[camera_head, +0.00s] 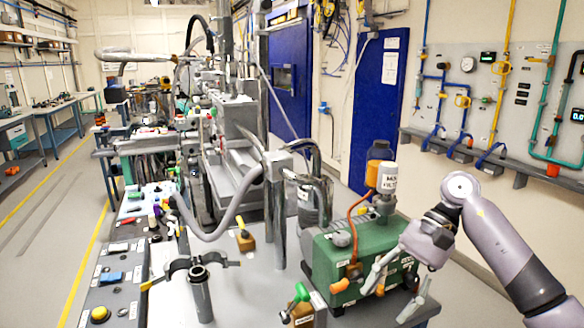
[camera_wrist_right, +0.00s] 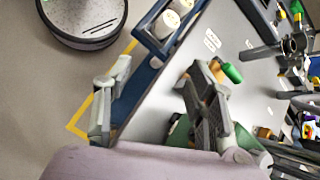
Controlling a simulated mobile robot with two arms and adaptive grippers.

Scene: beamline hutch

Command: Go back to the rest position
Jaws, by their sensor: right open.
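My right gripper (camera_head: 398,292) is open at the right of the head view. Its fingers point down beside the right front of the green pump (camera_head: 334,262), and part of the pump is hidden behind it. In the right wrist view the two fingers of the gripper (camera_wrist_right: 158,95) are spread apart, with nothing between them but the bench edge and floor beyond. My left gripper is not in view.
A panel of pipes and gauges (camera_head: 480,90) hangs on the right wall. Open floor (camera_head: 45,215) lies at the left.

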